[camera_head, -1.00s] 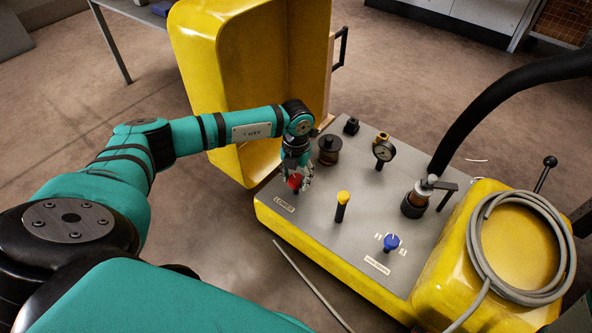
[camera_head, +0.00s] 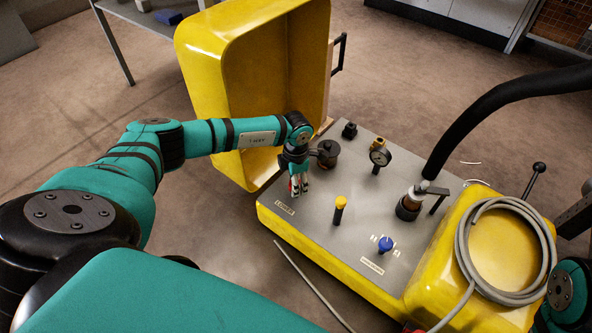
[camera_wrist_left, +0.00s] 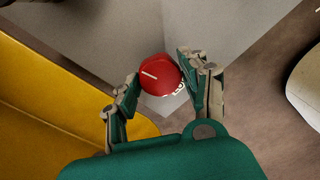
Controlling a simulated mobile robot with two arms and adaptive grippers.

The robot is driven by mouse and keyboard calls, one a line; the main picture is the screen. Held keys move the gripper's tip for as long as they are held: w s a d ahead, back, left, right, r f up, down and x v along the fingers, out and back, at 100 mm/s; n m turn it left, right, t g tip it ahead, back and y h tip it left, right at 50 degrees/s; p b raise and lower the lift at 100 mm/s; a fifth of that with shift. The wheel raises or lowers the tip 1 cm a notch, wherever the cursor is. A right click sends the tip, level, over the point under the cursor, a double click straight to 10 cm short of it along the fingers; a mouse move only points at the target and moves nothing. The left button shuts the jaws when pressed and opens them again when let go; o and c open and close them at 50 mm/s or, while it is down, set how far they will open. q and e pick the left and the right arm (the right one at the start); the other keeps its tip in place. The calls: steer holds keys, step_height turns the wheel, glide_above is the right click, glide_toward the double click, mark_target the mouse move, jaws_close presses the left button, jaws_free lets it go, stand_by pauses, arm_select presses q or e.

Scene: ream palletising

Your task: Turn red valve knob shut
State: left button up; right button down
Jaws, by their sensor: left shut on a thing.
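The red valve knob (camera_wrist_left: 165,82) fills the middle of the left wrist view, with a white pointer line on its top. My left gripper (camera_wrist_left: 158,80) has a finger on each side of it and is shut on it. In the head view my left gripper (camera_head: 298,188) reaches down to the near left part of the grey panel (camera_head: 315,215). It hides most of the knob there, beside the LOWER label (camera_head: 284,208). My right gripper is not in view.
A yellow-capped post (camera_head: 340,208), a blue knob (camera_head: 385,244), a dark round cap (camera_head: 328,153) and a gauge (camera_head: 380,157) stand on the panel. A yellow open cover (camera_head: 210,90) rises behind my left arm. A coiled grey hose (camera_head: 465,250) lies at right.

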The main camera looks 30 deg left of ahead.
arm_select(q)
steer(key=shift+m, duration=1.1)
steer(key=o, duration=1.2)
steer(key=shift+c, duration=0.2)
step_height(320, 180, up, 12)
